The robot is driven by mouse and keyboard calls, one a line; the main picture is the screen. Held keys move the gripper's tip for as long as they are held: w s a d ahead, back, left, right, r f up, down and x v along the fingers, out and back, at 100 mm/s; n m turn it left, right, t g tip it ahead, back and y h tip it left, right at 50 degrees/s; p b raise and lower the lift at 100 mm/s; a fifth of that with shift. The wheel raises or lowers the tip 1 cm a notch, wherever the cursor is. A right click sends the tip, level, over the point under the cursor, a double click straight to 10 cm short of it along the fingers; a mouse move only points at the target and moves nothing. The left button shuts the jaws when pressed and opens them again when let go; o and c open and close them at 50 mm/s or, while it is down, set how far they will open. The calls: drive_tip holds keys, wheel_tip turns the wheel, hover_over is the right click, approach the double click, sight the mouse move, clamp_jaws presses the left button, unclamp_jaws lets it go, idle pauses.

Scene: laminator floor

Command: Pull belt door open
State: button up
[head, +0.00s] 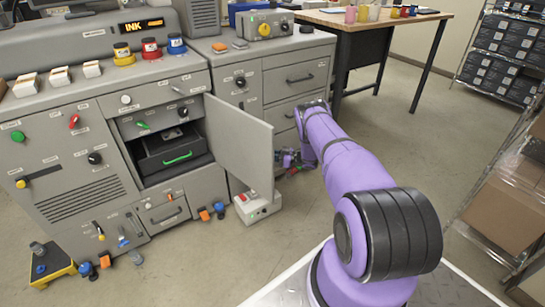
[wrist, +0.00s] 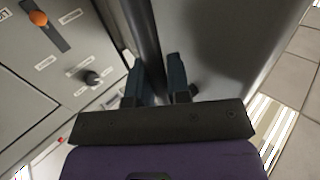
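A flat grey door (head: 242,145) stands swung out from the left machine in the head view, beside an open compartment; I cannot read a label naming it as the belt door. My gripper (head: 289,160) is low on the right side of this door, partly hidden behind its free edge and my arm. In the wrist view, the two dark fingers of my gripper (wrist: 159,80) stand apart. A dark upright edge runs down between them, and a smooth grey panel (wrist: 225,45), probably the door, fills the right. Whether the fingers touch the edge is unclear.
A dark drawer with a green handle (head: 178,157) sits in the compartment. A grey box with a red switch (head: 257,207) stands on the floor below the door. A second grey cabinet (head: 297,78) is behind my gripper. Open floor (head: 390,130) lies to the right.

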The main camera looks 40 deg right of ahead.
drive_tip(key=o, duration=0.4)
drive_tip(key=shift+w, duration=0.1)
drive_tip(key=v, duration=1)
drive_tip(key=shift+s+d, duration=0.2)
drive_tip(key=shift+s, duration=0.05)
